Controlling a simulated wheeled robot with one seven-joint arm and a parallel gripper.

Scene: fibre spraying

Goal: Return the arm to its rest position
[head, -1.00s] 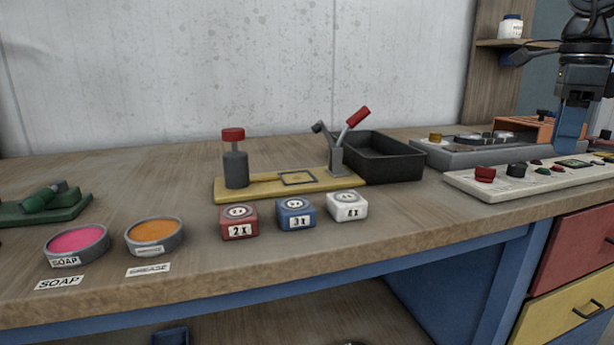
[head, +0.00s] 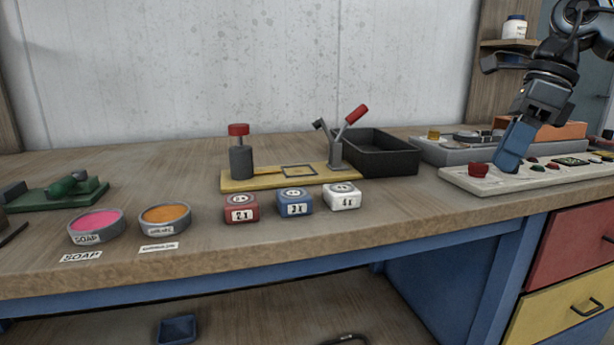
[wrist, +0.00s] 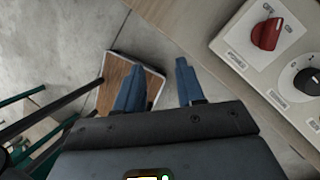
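My arm reaches in from the upper right of the head view. My gripper (head: 510,165) has blue fingers and points down in front of the white control panel (head: 465,181). In the wrist view my gripper (wrist: 160,66) has its two blue fingers apart with nothing between them. Below them are the grey floor and a brown board with a pale edge (wrist: 118,82). The panel's red knob (wrist: 267,33) and black dial (wrist: 307,81) lie to the right, clear of the fingers.
The wooden bench holds a black tray (head: 403,163), a yellow-based lever stand (head: 245,184), red (head: 241,210), blue (head: 294,203) and white (head: 341,198) blocks, and pink (head: 95,226) and orange (head: 165,216) dishes. A grey machine (head: 435,152) sits behind the panel.

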